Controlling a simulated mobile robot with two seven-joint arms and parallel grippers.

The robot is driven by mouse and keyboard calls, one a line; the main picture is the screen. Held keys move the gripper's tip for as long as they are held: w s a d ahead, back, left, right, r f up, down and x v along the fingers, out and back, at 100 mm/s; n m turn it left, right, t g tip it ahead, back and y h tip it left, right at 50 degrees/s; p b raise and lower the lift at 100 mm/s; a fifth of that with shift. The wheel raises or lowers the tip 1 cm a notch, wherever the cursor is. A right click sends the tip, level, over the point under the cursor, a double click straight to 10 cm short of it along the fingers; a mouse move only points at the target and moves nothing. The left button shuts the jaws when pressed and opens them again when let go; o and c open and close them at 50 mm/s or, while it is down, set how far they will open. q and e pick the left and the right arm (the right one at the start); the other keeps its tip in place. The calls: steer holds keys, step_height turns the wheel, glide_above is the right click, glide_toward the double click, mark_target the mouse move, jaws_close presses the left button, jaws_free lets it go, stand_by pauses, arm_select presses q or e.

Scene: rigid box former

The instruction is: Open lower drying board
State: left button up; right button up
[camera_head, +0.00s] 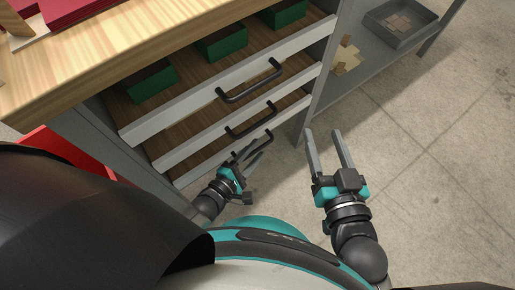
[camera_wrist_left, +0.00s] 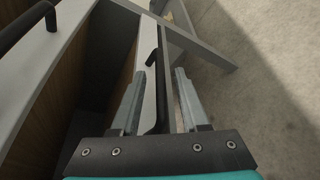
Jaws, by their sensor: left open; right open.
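The cabinet holds stacked pull-out boards with pale fronts and black bar handles. The upper board's handle (camera_head: 250,82) and the middle handle (camera_head: 249,121) are in full view in the head view. A lower dark handle is partly hidden by my left gripper (camera_head: 260,148), which is open beside it, low at the cabinet front. In the left wrist view, my left gripper (camera_wrist_left: 160,73) has its fingers spread, with a dark handle (camera_wrist_left: 152,59) showing between them beside a pale board front (camera_wrist_left: 147,35). Contact is not clear. My right gripper (camera_head: 325,132) is open and empty over the floor.
Several green boxes (camera_head: 221,45) sit on the upper board. A wooden worktop (camera_head: 120,55) lies above. A grey shelf (camera_head: 375,62) with a dark tray (camera_head: 400,30) stands to the right. A red object (camera_head: 65,150) is at the left. Floor (camera_head: 440,180) on the right is clear.

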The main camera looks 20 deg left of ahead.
arm_select(q)
steer(key=shift+b+x, duration=0.3)
steer(key=shift+x, duration=0.45)
arm_select(e)
steer(key=shift+s+a+r+t, duration=0.3)
steer(key=shift+r+t, duration=0.1)
steer(key=shift+t, duration=0.3)
arm_select(q)
jaws_close()
stand_by(0.5)
